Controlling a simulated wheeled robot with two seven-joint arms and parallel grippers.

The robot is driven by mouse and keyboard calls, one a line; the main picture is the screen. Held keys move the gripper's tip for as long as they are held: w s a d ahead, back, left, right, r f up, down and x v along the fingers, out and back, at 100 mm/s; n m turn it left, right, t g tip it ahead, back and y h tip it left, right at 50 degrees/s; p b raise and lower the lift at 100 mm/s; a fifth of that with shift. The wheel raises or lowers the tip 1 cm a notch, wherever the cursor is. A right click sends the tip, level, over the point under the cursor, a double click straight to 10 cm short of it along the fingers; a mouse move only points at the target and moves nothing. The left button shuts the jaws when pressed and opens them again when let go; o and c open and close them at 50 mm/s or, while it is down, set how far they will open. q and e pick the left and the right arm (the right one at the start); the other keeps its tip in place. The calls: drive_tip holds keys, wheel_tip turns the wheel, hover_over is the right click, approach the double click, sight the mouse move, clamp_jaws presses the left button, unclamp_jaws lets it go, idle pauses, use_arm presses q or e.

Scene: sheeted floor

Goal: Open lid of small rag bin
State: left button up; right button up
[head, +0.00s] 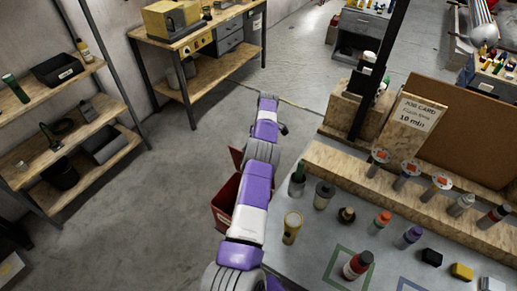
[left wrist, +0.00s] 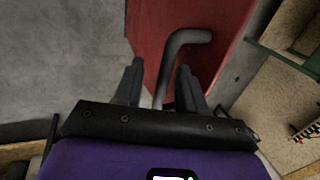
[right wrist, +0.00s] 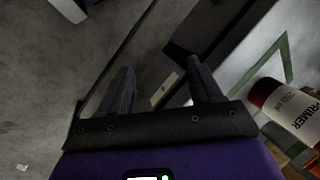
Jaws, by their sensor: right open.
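The small red bin (head: 223,204) stands on the floor left of the workbench in the head view, largely hidden by my purple-and-white arm. A dark red flap (head: 236,156) shows just behind it, probably its lid. In the left wrist view, a red panel (left wrist: 208,25) carries a bent grey bar handle (left wrist: 185,37). My left gripper (left wrist: 161,75) has its fingers apart on either side of the handle, with gaps visible; I cannot tell whether they touch it. My right gripper (right wrist: 161,77) is open and empty near a bench edge. Neither gripper's fingers are clear in the head view.
The workbench (head: 310,252) at right holds several bottles, including a red-and-white primer bottle (head: 357,265), also in the right wrist view (right wrist: 290,110). Wooden shelving (head: 75,148) stands at left and a bench (head: 205,40) at the back. The floor between is clear.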

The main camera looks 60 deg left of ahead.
use_arm(q)
drive_tip(key=shift+d+r, duration=0.1)
drive_tip(key=shift+r, duration=0.15)
wheel_tip(320, 180, up, 9)
drive_tip(key=shift+f+p, duration=0.1)
drive_tip(key=shift+p, duration=0.55)
drive_tip(key=shift+r, duration=0.55)
drive_tip(key=shift+s, duration=0.1)
